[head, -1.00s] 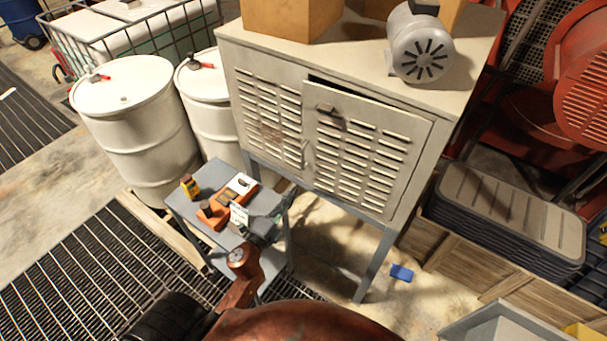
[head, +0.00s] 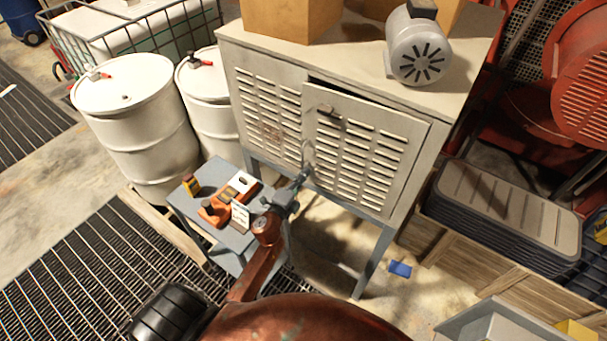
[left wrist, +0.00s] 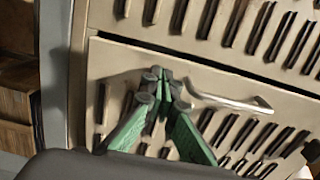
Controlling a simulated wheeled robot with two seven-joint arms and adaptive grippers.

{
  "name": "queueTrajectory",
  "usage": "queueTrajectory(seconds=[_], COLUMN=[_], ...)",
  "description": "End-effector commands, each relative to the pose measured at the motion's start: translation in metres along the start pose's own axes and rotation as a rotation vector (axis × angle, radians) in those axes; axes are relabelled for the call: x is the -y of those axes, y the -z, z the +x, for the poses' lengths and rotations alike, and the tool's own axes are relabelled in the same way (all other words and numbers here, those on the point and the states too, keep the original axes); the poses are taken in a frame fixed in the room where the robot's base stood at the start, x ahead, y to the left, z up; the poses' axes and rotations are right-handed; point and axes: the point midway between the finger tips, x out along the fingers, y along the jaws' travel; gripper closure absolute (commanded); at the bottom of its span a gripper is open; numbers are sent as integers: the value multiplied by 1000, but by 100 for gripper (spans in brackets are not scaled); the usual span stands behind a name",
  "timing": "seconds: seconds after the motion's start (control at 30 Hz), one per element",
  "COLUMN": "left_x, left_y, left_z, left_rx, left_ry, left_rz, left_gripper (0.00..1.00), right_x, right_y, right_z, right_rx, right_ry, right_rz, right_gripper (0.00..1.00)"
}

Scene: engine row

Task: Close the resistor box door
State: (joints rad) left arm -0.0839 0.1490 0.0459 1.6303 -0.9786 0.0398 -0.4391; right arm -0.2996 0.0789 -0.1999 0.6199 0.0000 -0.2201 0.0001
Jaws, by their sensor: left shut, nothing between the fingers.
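The resistor box (head: 262,62) is a beige metal cabinet on grey legs. Its louvred door (head: 412,135) is slightly ajar, with a dark gap along its top edge. The door also shows in the left wrist view (left wrist: 106,66), with a thin silver handle (left wrist: 235,101) near its edge. My left gripper (head: 304,171) is in front of the door's lower left side. In the left wrist view its green fingers (left wrist: 160,76) are together and empty, beside the handle. I cannot tell whether they touch the door. My right gripper is out of view.
A small grey cart (head: 186,207) with an orange tool (head: 212,211) stands left of my left arm. White drums (head: 135,110) stand further left. A grey motor (head: 418,48) and cardboard boxes sit on the cabinet. A blue item (head: 400,269) lies on the floor.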

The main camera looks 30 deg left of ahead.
Motion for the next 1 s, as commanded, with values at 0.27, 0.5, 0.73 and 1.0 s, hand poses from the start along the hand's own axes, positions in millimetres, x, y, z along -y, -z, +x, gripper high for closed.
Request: queueTrajectory(seconds=[0.27, 0.5, 0.73, 1.0], left_x=[-1, 0, 2, 4], left_y=[0, -2, -2, 0], left_z=[22, 45, 46, 42], left_rx=[-63, -131, -134, -136], left_ry=[2, 1, 4, 5], left_rz=[5, 1, 0, 1], left_gripper=[100, 100, 100, 100], right_x=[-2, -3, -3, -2], right_y=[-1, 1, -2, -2], right_z=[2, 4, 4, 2], right_rx=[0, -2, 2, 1], right_ry=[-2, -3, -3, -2], right_rz=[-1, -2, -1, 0], right_gripper=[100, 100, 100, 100])
